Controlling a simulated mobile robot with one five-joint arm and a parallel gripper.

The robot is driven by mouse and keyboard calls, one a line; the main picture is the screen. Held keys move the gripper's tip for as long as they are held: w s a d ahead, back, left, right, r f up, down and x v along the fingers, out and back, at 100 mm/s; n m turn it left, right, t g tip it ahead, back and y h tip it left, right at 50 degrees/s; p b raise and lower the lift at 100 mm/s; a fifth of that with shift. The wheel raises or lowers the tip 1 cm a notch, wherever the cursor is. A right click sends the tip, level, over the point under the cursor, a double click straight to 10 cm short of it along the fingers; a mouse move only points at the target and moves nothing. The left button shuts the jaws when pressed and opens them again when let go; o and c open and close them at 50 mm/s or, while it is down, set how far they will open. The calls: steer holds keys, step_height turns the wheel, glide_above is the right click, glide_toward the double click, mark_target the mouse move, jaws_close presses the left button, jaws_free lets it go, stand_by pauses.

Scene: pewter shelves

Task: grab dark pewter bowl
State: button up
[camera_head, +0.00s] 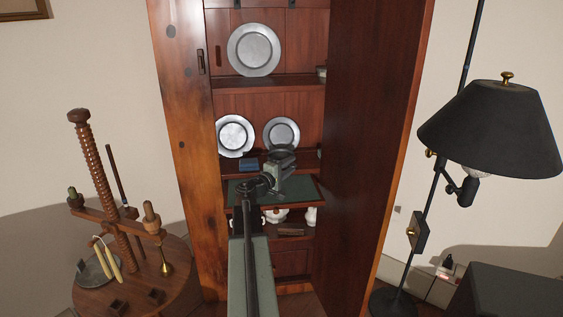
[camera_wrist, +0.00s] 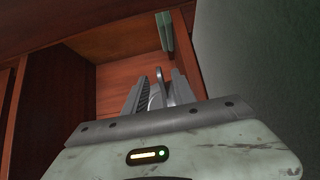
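A dark pewter bowl (camera_head: 283,152) shows in the head view on or just above the green-topped shelf of the cabinet, right at the end of my arm. My gripper (camera_head: 288,162) overlaps its lower side there. In the wrist view, my gripper (camera_wrist: 159,82) has its two fingers apart. A thin grey curved edge (camera_wrist: 158,90), seemingly the bowl's rim, stands between them. Small gaps seem to show on both sides of it, so I see no clear grip. Most of the bowl is hidden.
Pewter plates (camera_head: 254,50) stand upright on the cabinet shelves. A small blue object (camera_head: 249,165) lies left of the bowl, and white crockery (camera_head: 277,215) is below the green shelf (camera_head: 305,190). Cabinet side walls (camera_head: 372,120) close in both sides. A black lamp (camera_head: 490,125) stands right.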

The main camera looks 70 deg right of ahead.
steer(key=x, duration=0.5)
steer(key=shift+s+d+f, duration=0.1)
steer(key=shift+f, duration=0.05)
jaws_close()
stand_by(1.1)
